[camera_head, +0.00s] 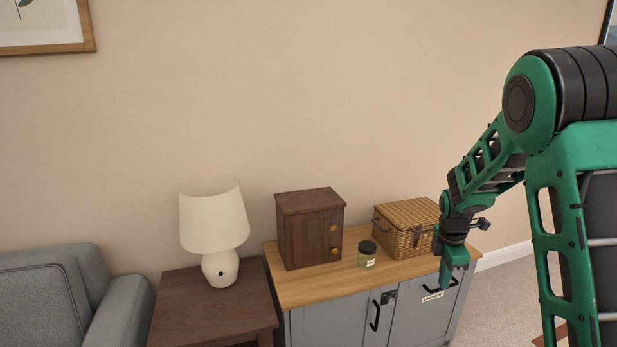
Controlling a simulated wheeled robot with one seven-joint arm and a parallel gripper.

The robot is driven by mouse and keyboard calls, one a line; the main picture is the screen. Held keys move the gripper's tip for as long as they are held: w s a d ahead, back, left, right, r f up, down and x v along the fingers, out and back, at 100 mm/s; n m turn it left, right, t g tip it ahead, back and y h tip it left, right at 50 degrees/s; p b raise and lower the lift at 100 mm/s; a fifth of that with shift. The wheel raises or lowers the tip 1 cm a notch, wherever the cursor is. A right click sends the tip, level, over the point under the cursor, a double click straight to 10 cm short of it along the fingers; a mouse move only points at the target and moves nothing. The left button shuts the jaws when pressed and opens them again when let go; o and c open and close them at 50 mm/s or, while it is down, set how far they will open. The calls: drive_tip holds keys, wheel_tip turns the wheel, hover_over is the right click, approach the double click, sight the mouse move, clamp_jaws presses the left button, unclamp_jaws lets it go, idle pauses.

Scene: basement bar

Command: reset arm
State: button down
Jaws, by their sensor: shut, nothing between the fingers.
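My gripper (445,284) is shut and empty. It points down at the front of the grey cabinet (339,322), in front of its right door. My green and black arm reaches in from the right side of the view. The fingertips appear close to a black handle and a small white label on that door; I cannot tell whether they touch.
On the cabinet's wooden top stand a dark wooden box (300,232), a small jar with a black lid (367,254) and a wicker basket (400,228). A white lamp (214,225) stands on a brown side table (185,310). A grey sofa (50,300) is at left.

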drive_tip(key=s+d+r+m, duration=0.2)
drive_tip(key=s+r+m, duration=0.35)
drive_tip(key=s, duration=0.45)
drive_tip(key=s+d+r+m, duration=0.3)
drive_tip(key=s+r+m, duration=0.2)
drive_tip(key=s+m, duration=0.3)
drive_tip(key=s+a+r+m+g+y, duration=0.1)
drive_tip(key=s+m, duration=0.9)
drive_tip(key=s, duration=1)
drive_tip(key=shift+s+a+r+y, duration=0.3)
drive_tip(key=shift+s+a+r, duration=0.05)
drive_tip(key=shift+a+r, duration=0.35)
